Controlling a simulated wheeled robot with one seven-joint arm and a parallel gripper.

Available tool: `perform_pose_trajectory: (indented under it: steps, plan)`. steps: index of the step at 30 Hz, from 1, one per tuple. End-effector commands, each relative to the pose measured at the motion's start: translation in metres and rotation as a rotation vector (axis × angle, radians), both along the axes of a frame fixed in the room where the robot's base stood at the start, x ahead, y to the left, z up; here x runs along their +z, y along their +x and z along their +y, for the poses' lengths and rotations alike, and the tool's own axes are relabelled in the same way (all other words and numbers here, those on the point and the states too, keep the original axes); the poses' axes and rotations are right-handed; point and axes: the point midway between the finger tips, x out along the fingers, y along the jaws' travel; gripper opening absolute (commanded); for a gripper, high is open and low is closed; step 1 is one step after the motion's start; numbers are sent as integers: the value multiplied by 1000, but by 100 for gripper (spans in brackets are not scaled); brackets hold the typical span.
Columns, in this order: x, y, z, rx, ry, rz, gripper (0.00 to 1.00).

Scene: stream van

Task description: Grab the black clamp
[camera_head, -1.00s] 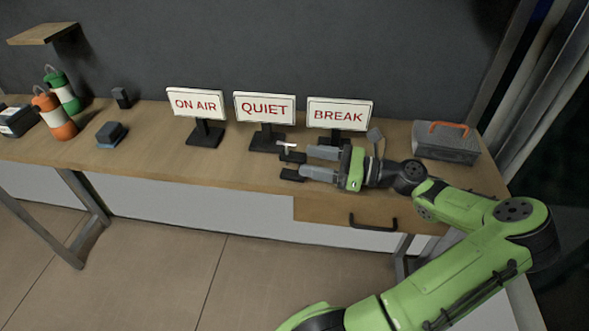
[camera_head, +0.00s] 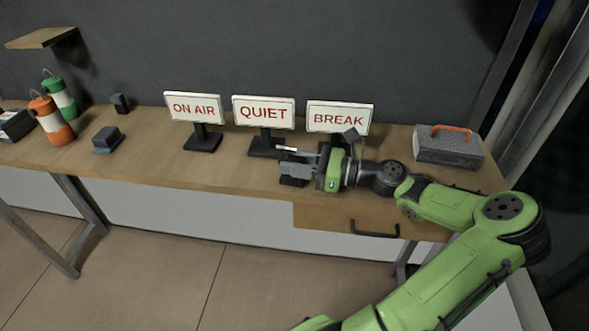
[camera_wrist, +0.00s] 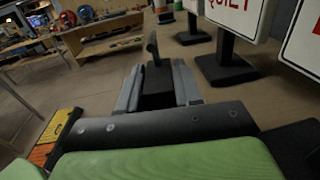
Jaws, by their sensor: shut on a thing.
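My gripper (camera_head: 297,165) is at the middle of the wooden table, in front of the QUIET and BREAK signs, with its fingers pointing left. In the wrist view its two grey fingers (camera_wrist: 158,92) are closed on a black clamp (camera_wrist: 152,48), whose upper end sticks out past the fingertips. In the head view only a small dark part and a light bar of the clamp (camera_head: 287,147) show at the fingertips; the rest is hidden by the fingers. I cannot tell whether the clamp touches the table.
The ON AIR (camera_head: 194,107), QUIET (camera_head: 264,113) and BREAK (camera_head: 339,118) signs stand on black bases behind the gripper. A grey toolbox (camera_head: 446,149) with an orange handle is at the right. Bottles and small dark boxes are at the left. Table between is clear.

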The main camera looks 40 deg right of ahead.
Motion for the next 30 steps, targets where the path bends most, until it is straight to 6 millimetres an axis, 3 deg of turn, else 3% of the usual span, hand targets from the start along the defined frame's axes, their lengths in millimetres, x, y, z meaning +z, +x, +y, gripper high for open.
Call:
perform_pose_trajectory:
  steps: [8,15,20,30]
  plan:
    - [7,0,0,0,-1,-1,0]
    - [42,0,0,0,-3,-2,0]
    - [38,-29,-19,-6,1,0,0]
    - [40,-119,-75,-7,0,-5,0]
